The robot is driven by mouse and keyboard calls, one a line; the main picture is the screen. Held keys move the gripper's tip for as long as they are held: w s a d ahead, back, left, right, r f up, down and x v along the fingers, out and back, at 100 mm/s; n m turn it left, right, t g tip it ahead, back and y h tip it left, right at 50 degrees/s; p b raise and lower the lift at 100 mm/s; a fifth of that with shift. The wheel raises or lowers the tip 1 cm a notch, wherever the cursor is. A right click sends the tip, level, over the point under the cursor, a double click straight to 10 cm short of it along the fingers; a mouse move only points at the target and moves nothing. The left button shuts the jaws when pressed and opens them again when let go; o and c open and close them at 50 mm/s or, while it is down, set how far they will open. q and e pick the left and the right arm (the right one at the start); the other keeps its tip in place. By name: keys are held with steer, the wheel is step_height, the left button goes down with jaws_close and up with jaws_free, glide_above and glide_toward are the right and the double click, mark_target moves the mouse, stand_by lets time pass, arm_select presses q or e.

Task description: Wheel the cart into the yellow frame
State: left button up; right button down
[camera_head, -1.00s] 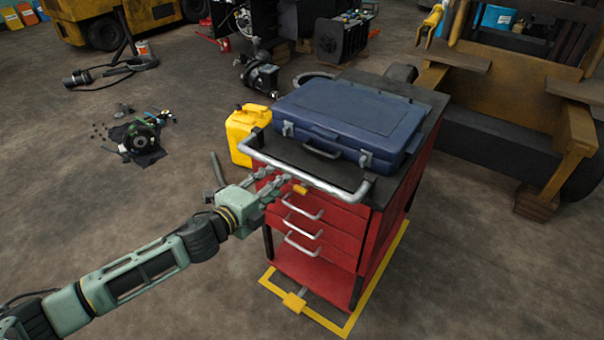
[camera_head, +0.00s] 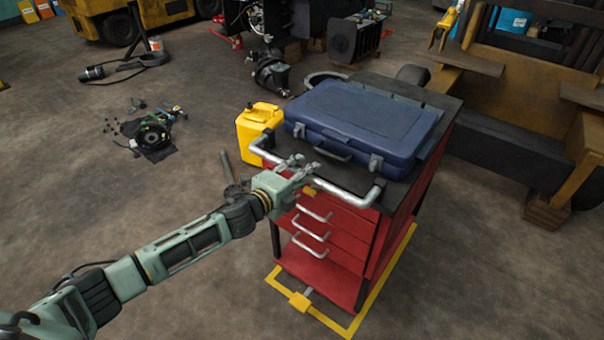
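The red cart (camera_head: 335,245) has several drawers, a black top and a silver push handle (camera_head: 345,196). A closed blue case (camera_head: 365,115) lies on its top. The yellow frame (camera_head: 385,275) is marked on the floor around the cart's base; its front and right edges show, and the cart hides the rest. The cart appears to stand within the visible edges. My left gripper (camera_head: 303,166) is at the middle of the handle, its fingers apart over the bar and hiding part of it. I cannot tell whether it touches. My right gripper is out of view.
A motor-like part (camera_head: 270,72) and a dark mat with parts (camera_head: 152,135) lie on the floor. The floor at front right is clear.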

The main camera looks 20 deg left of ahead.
arm_select(q)
steer(key=shift+c, duration=0.3)
jaws_close()
steer(key=shift+d+f, duration=0.15)
